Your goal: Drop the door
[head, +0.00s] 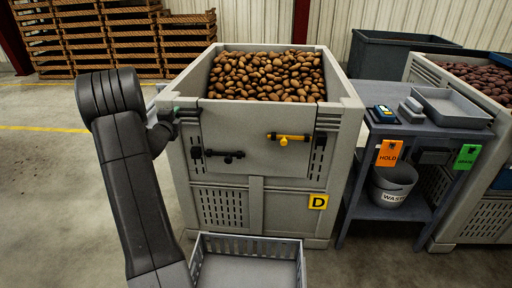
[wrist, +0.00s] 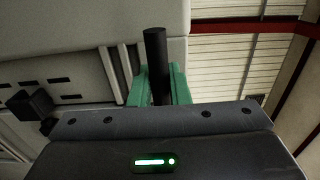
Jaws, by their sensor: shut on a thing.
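The door (head: 250,130) is the grey upper front panel of the potato crate (head: 183,170) marked D. It stands upright, with potatoes (head: 265,75) heaped behind it. A black latch handle (head: 224,155) lies level at its left and a yellow latch handle (head: 288,137) lies level at its right. My gripper (head: 180,113) is at the crate's upper left front corner. In the wrist view, its green fingers (wrist: 158,88) are shut on a black bar (wrist: 156,55). What the bar belongs to is hard to tell.
A grey bin (head: 250,270) stands on the floor before the crate. At right, a bench (head: 440,133) holds a tray (head: 452,105) and small devices, with a waste bucket (head: 392,185) below. Stacked wooden pallets (head: 90,40) stand behind left. Floor at left is clear.

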